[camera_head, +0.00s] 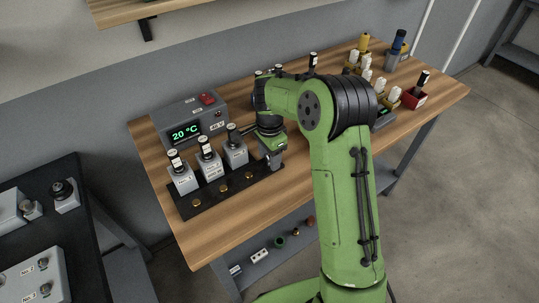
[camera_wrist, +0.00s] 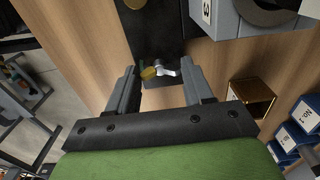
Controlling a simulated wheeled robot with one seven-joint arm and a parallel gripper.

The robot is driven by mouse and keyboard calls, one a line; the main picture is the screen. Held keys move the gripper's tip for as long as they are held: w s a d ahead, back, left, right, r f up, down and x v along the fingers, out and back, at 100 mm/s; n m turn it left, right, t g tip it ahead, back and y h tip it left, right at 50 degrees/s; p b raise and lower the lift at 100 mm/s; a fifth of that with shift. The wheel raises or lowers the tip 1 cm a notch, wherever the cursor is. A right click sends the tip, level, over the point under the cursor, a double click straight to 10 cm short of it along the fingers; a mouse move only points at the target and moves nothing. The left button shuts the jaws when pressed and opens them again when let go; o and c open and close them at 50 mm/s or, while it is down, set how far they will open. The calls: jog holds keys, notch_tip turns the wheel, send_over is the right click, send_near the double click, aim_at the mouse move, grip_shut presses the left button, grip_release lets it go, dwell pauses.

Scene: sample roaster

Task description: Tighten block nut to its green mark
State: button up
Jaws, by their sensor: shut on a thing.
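My gripper (camera_head: 272,161) is low at the right end of the dark plate (camera_head: 215,196), in front of the row of grey blocks. In the wrist view its two fingers (camera_wrist: 160,80) stand on either side of a small silver lever-shaped nut (camera_wrist: 168,68), shut on it; the exact contact is hard to see. A brass disc (camera_wrist: 148,73) lies right beside the nut. The plate also shows in the wrist view (camera_wrist: 152,30), with the nut at its near end. I cannot make out a green mark. In the head view my gripper hides the nut.
Three grey blocks with dark-handled tools (camera_head: 209,163) stand along the plate, with brass knobs (camera_head: 223,189) in front. A grey box reading 20 °C (camera_head: 190,122) stands behind. A brass-coloured open box (camera_wrist: 252,97) is right of my gripper in the wrist view. A red holder (camera_head: 413,99) is far right.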

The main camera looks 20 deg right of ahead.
aim_at(269, 158)
jog(key=o, duration=1)
jog(key=shift+o, duration=0.2)
jog(key=shift+r, duration=0.1)
notch_tip(269, 158, up, 16)
jog(key=p, duration=0.4)
jog(key=shift+f, duration=0.2)
